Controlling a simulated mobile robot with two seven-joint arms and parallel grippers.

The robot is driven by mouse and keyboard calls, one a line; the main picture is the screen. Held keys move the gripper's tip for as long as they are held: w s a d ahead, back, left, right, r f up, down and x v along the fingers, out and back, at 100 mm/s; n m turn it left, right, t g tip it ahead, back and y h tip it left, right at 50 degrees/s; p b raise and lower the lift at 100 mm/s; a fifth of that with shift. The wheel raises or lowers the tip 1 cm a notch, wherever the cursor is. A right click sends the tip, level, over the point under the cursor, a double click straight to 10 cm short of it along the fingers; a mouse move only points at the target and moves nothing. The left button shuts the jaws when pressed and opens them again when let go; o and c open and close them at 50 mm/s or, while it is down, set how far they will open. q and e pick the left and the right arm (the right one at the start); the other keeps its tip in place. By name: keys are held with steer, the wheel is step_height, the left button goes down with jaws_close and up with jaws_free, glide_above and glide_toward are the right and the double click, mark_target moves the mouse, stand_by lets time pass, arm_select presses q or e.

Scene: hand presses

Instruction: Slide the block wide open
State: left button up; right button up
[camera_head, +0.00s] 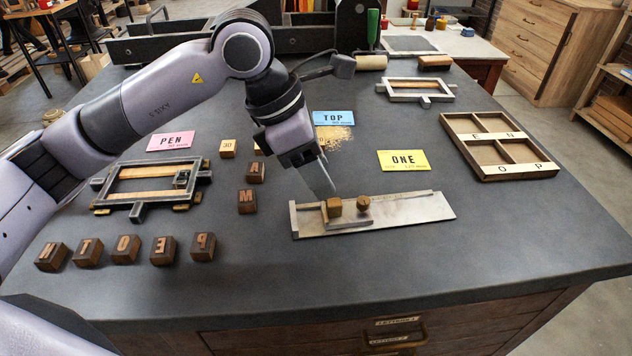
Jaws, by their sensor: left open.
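A flat pale metal tray (415,211) lies at the table's front middle. On it, toward its left end, sit a small square wooden block (335,207) and a rounded wooden knob (363,204), with a narrow gap between them. A thin frame runs along the tray around the block's left side. My left gripper (325,188) points down just above and behind the block, apart from it as far as I can tell. It is open and empty; its fingers overlap in this view. My right gripper does not show.
Letter blocks (125,250) line the front left, with more (247,201) near the middle. A metal frame (150,185) lies at left. Pink, blue and yellow cards (403,161) lie behind. A compartment tray (499,146) is at right. The table's right front is clear.

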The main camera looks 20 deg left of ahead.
mark_target(334, 201)
arm_select(q)
steer(key=shift+w+a+p+x, duration=0.15)
steer(key=shift+p+x, duration=0.1)
steer(key=shift+x, duration=1.45)
steer(key=shift+w+a+p+x, duration=0.1)
steer(key=shift+a+p+x, duration=0.1)
steer(key=shift+x, duration=1.5)
steer(key=shift+f, duration=0.1)
jaws_close()
